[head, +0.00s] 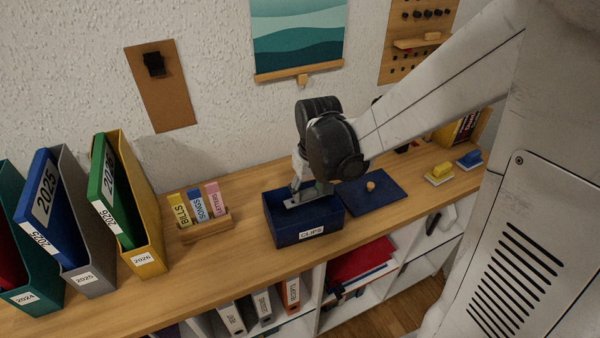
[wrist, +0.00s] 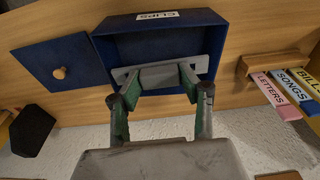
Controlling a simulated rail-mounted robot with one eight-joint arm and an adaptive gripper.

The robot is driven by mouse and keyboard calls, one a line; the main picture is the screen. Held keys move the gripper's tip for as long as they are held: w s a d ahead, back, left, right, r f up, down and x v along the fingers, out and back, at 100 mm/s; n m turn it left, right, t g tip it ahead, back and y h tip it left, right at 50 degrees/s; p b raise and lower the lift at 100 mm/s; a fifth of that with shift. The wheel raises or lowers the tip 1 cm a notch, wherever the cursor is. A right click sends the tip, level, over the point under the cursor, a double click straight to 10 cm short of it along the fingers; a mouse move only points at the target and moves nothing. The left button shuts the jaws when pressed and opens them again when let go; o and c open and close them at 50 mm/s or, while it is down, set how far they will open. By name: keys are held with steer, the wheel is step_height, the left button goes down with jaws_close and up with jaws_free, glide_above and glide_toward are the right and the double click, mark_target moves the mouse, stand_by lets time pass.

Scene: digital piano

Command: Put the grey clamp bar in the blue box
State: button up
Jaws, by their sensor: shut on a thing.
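The grey clamp bar (wrist: 160,76) is a flat bar with a hole near its end. My gripper (wrist: 160,84) is shut on the bar's middle, its green-padded fingers on either side. The blue box (head: 304,233), labelled CLIPS, stands open on the wooden top. In the head view the bar (head: 304,200) and my gripper (head: 312,192) are over the box's opening. In the wrist view the box (wrist: 155,42) lies right behind the bar. I cannot tell how far the bar is above the box floor. My arm hides part of the box's back.
A blue lid (head: 372,194) with a wooden knob lies right of the box. A wooden holder (head: 205,229) with BILLS, SONGS and LETTERS cards stands to the left. Upright binders (head: 125,205) stand farther left. Small yellow (head: 440,173) and blue (head: 469,159) items sit at right.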

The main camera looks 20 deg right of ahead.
steer(key=shift+a+f+b, duration=0.15)
steer(key=shift+f+b, duration=0.3)
steer(key=shift+f, duration=0.3)
steer(key=shift+f+b, duration=3.6)
steer(key=shift+f, duration=1.9)
steer(key=o, duration=1)
steer(key=shift+r, duration=0.1)
steer(key=shift+r+p, duration=3.3)
steer(key=shift+r, duration=1.65)
steer(key=shift+r, duration=0.1)
